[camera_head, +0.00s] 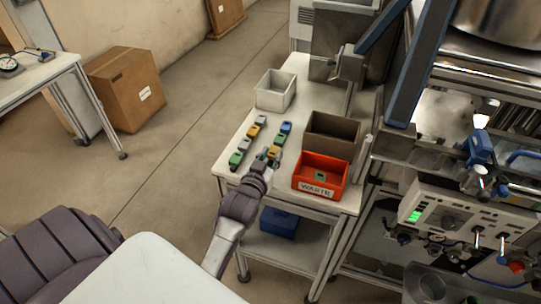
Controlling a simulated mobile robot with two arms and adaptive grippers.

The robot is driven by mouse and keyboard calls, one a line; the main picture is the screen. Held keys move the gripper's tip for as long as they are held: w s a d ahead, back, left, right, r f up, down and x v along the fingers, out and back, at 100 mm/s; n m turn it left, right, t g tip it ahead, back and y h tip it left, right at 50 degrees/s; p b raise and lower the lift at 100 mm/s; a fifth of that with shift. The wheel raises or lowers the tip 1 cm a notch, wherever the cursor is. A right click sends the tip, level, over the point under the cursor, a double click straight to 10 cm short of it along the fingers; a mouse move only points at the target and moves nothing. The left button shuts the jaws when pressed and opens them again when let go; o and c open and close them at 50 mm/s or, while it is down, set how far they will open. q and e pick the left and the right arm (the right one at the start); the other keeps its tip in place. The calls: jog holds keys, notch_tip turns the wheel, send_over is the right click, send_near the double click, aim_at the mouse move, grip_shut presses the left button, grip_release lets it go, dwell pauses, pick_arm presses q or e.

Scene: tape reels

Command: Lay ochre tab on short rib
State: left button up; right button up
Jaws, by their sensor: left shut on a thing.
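My left gripper (267,159) reaches over the white table at the near end of the right-hand row of small tabs. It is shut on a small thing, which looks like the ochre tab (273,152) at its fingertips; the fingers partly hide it. Another ochre tab (254,131) lies in the left-hand row, between grey-topped tabs, with a green tab (236,158) at the near end. Beyond my gripper in the right-hand row are a green tab (280,140) and a blue tab (286,127). The ribs under the tabs are too small to tell apart. My right gripper is not in view.
A red waste bin (319,190) with a small green piece inside stands right of my gripper. A brown bin (308,139) is behind it and a white bin (263,98) at the table's far end. Machinery stands close on the right.

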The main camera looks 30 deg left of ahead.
pick_arm(q)
jog(key=shift+f, duration=0.1)
jog(key=o, duration=0.7)
jog(key=shift+o, duration=0.2)
